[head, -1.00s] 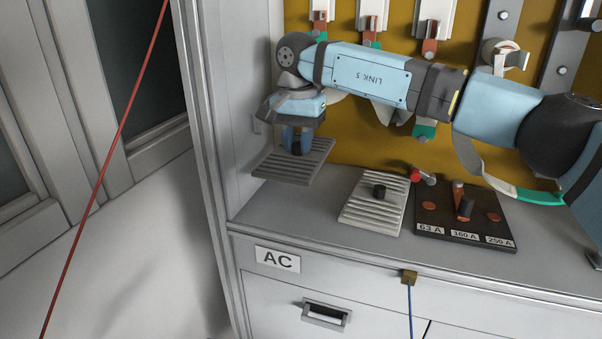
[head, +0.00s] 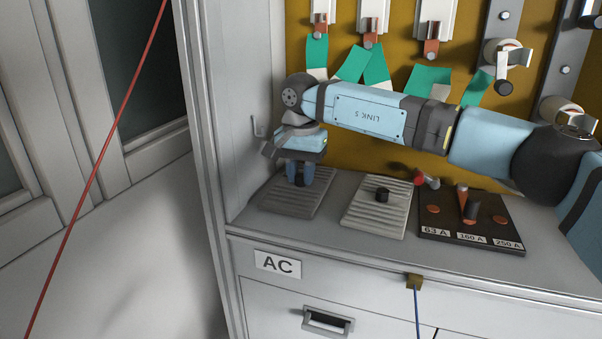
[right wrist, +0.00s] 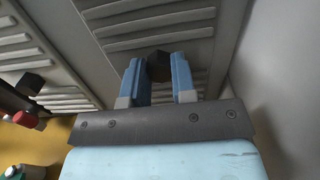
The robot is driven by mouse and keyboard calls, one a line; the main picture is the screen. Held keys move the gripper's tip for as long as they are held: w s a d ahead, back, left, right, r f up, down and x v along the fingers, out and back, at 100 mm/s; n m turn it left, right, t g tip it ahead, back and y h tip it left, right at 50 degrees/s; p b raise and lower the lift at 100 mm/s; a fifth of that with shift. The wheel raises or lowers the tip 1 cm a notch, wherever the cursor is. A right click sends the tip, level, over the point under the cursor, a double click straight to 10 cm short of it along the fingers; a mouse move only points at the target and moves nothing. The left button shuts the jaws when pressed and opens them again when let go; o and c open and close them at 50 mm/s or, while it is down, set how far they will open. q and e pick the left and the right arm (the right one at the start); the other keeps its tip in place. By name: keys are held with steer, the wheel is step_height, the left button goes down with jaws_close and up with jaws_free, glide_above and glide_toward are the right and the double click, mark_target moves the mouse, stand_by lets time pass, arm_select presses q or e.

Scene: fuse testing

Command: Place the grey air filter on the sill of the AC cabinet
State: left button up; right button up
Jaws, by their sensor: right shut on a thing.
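The grey air filter (head: 311,204), a dark slatted plate with a black knob, lies flat at the left end of the sill (head: 337,229) of the AC cabinet. It appears to rest on the sill. My right gripper (head: 300,182) points down over it and is shut on its knob. In the right wrist view the blue fingers of the gripper (right wrist: 158,75) are on both sides of the black knob (right wrist: 160,66), with the slatted filter (right wrist: 158,25) beyond. My left gripper is not in view.
A paler slatted filter (head: 366,217) with a black knob lies just right of the grey one. Farther right is a dark fuse board (head: 470,236) marked 63 A, 160 A and 250 A. The cabinet's side wall (head: 253,175) stands close on the left. Green strips (head: 375,68) hang behind my arm.

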mark_target(301, 175)
steer(key=o, duration=0.9)
steer(key=shift+f, duration=0.15)
steer(key=shift+r, duration=0.2)
step_height(301, 175, up, 6)
steer(key=shift+r+p, duration=0.2)
steer(key=shift+p, duration=0.8)
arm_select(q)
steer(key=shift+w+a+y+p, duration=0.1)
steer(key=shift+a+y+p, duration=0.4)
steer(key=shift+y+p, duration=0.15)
arm_select(e)
steer(key=shift+r, duration=2.85)
